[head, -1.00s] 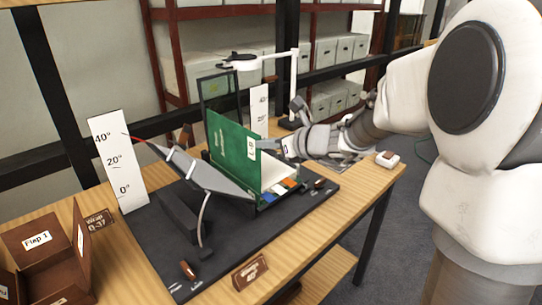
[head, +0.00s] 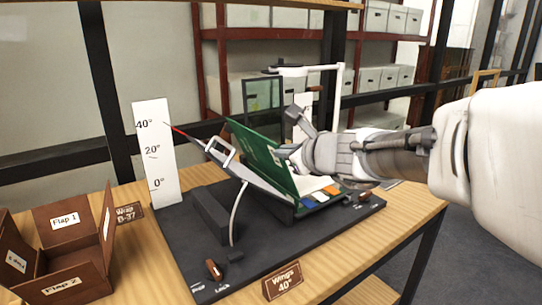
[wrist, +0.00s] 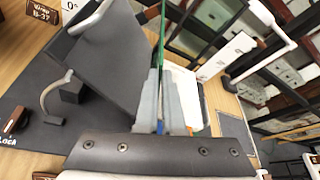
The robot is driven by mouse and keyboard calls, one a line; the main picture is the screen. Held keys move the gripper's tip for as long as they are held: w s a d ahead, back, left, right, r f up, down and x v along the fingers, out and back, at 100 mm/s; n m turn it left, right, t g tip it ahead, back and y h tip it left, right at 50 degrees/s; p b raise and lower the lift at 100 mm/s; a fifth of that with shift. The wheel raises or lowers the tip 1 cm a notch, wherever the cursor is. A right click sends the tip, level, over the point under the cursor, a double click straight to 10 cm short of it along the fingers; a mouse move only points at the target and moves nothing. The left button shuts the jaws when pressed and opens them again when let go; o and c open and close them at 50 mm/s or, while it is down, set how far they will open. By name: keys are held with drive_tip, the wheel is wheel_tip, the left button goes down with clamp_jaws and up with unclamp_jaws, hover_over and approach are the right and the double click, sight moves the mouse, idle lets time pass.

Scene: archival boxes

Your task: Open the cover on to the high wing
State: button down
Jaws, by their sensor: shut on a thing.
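The green cover (head: 258,148) of the book stands open and tilts left, over the raised grey wing (head: 240,168). It also shows edge-on in the wrist view (wrist: 162,38). The wing slopes up to the left, its red pointer near the 40° mark of the white scale board (head: 157,152). I cannot tell whether the cover touches the wing. My gripper (head: 290,155) is shut on the cover near its free edge. Its fingers (wrist: 165,100) sit on both sides of the cover in the wrist view. White pages (head: 312,183) lie to the right of the cover.
A dark base board (head: 215,262) carries the wing, a dark block (head: 210,215) and a brown-handled lever (head: 214,269). A "Wings 40°" sign (head: 283,281) stands at the front edge. A brown flap box (head: 75,250) is at left. A white lamp arm (head: 318,68) stands behind.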

idle(0.3)
drive_tip(key=c, duration=1)
unclamp_jaws()
